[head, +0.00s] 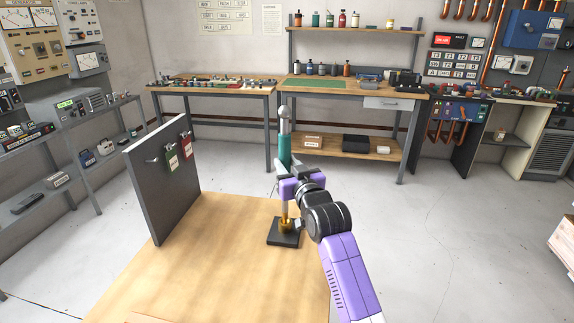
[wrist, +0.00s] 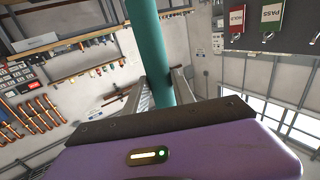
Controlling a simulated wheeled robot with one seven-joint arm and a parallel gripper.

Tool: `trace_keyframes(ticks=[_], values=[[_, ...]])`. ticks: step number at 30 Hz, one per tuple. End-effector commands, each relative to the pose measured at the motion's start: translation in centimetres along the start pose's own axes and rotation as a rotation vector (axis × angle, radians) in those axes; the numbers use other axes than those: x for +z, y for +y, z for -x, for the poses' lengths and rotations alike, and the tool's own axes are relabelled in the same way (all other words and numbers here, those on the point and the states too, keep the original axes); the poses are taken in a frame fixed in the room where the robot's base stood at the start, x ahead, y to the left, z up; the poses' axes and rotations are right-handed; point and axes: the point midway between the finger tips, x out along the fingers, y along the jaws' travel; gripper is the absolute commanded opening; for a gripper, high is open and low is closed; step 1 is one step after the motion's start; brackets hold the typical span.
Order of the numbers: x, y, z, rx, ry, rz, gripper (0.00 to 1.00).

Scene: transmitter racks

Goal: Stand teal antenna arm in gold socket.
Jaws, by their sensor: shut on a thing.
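The teal antenna arm (head: 285,150) stands about upright in the head view, with a grey rounded top. My gripper (head: 287,172) is shut on it from the near side. In the wrist view the teal shaft (wrist: 148,45) runs up between the two fingers (wrist: 162,92). The gold socket (head: 286,226) sits on a black square base (head: 284,239) on the wooden table, directly below my gripper. A pale, thin lower part shows between my gripper and the socket. I cannot tell whether its lower end is inside the socket or just above it.
A grey upright panel (head: 150,195) with red and green tags (head: 178,155) stands on the left of the wooden table (head: 205,270). The table's front middle is bare. A workbench (head: 340,92) and shelves stand farther back, with open floor between.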

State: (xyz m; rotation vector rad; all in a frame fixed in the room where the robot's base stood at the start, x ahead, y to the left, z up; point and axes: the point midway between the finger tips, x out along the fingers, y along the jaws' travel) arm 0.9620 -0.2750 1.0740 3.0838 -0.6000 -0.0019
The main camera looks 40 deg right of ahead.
Motion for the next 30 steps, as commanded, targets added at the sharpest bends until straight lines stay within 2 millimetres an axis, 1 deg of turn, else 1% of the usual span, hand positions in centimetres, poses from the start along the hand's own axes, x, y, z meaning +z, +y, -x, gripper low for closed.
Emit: trace_keyframes(ticks=[8, 30], values=[[0.0, 0.0, 0.0, 0.000, 0.003, 0.000, 0.00], [1.6, 0.0, 0.0, 0.000, 0.004, 0.000, 0.00]])
